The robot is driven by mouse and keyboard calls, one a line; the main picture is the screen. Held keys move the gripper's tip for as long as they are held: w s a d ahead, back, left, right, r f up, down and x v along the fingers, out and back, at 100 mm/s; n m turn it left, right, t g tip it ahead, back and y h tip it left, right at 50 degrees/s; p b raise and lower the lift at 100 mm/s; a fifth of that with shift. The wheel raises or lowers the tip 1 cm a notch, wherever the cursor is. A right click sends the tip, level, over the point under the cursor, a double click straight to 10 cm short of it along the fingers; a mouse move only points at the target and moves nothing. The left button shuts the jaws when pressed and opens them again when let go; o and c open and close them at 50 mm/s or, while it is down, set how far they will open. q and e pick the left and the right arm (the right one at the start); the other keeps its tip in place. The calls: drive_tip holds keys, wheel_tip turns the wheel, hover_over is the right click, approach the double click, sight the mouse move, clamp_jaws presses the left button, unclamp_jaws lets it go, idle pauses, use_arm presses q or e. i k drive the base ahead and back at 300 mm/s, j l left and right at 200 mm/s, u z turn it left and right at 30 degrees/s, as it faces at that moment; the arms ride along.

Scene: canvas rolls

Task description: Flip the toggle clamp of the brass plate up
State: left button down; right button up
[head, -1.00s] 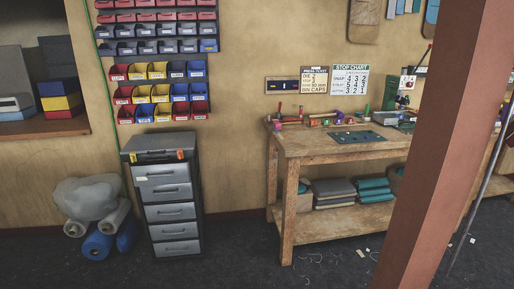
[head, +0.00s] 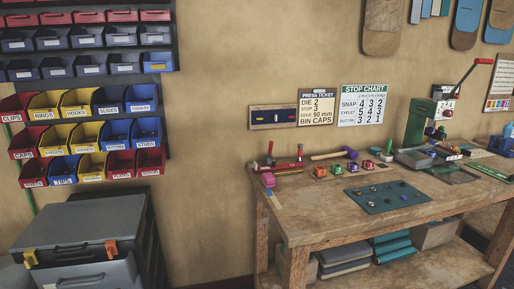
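I cannot make out the brass plate or its toggle clamp for certain. A wooden workbench (head: 330,222) stands at the right against the wall. On its right part is a green press (head: 424,112) with a long red-tipped lever (head: 469,74) raised to the upper right. A grey tray-like fixture (head: 427,158) lies in front of the press; its details are too small to tell. A wall board (head: 287,117) with a dark strip hangs left of the signs. Neither of my grippers is in view.
A green mat (head: 388,197) with small parts lies on the bench, near several coloured blocks and a mallet (head: 335,154). Wall shows between cabinet and bench.

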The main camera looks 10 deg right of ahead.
sight(271, 143)
drive_tip(key=i+l, duration=0.5)
drive_tip(key=i, duration=0.15)
drive_tip(key=i+l+z, duration=0.1)
drive_tip(key=i+l, duration=0.4)
drive_tip(key=i, duration=0.15)
